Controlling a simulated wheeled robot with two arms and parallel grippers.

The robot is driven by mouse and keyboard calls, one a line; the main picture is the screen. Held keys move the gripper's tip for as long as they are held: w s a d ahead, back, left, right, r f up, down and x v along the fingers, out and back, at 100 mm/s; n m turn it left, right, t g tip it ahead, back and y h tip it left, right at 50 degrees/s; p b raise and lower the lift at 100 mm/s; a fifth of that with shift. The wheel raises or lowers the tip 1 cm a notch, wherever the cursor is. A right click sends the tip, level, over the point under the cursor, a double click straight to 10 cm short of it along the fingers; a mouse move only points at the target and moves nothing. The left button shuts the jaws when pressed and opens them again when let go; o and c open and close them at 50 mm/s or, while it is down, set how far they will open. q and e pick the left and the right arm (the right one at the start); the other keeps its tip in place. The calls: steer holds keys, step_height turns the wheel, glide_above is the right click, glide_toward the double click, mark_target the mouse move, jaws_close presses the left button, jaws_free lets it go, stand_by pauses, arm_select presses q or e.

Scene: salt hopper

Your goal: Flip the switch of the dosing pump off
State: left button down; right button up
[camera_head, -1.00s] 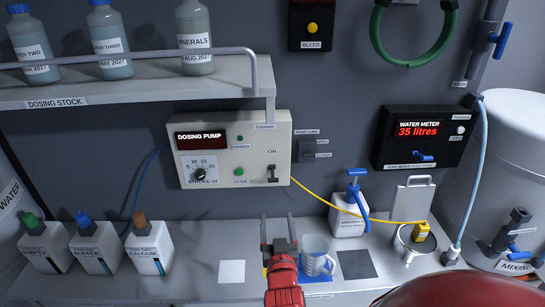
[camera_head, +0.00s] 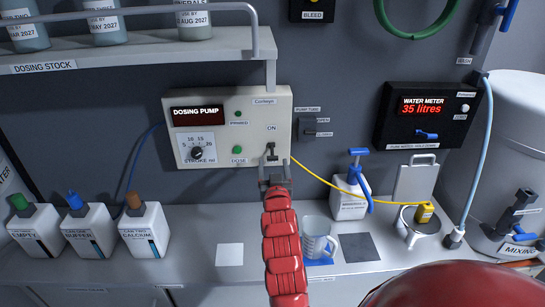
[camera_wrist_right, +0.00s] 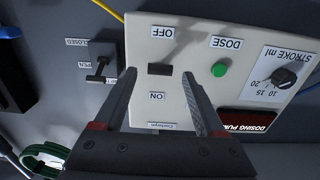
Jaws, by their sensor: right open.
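The dosing pump (camera_head: 215,120) is a white box on the back wall with a dark name display, a stroke dial and green lamps. Its dark switch (camera_head: 270,150) is at the lower right of its face, below the ON label. My right gripper (camera_head: 275,167) is open just in front of and below the switch, partly covering it. In the right wrist view, which is upside down, the open fingers (camera_wrist_right: 160,78) point at the switch (camera_wrist_right: 160,69), one on either side, between the OFF and ON labels. I cannot tell the lever's position. My left gripper is not in view.
A pump tube valve (camera_head: 307,128) and yellow cable (camera_head: 330,186) are right of the pump. A shelf (camera_head: 150,65) with bottles overhangs its upper left.

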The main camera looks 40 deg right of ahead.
mark_target(272, 158)
steer(key=shift+p+x, duration=0.65)
steer(key=shift+x, duration=1.45)
steer(key=shift+f, duration=0.1)
jaws_close()
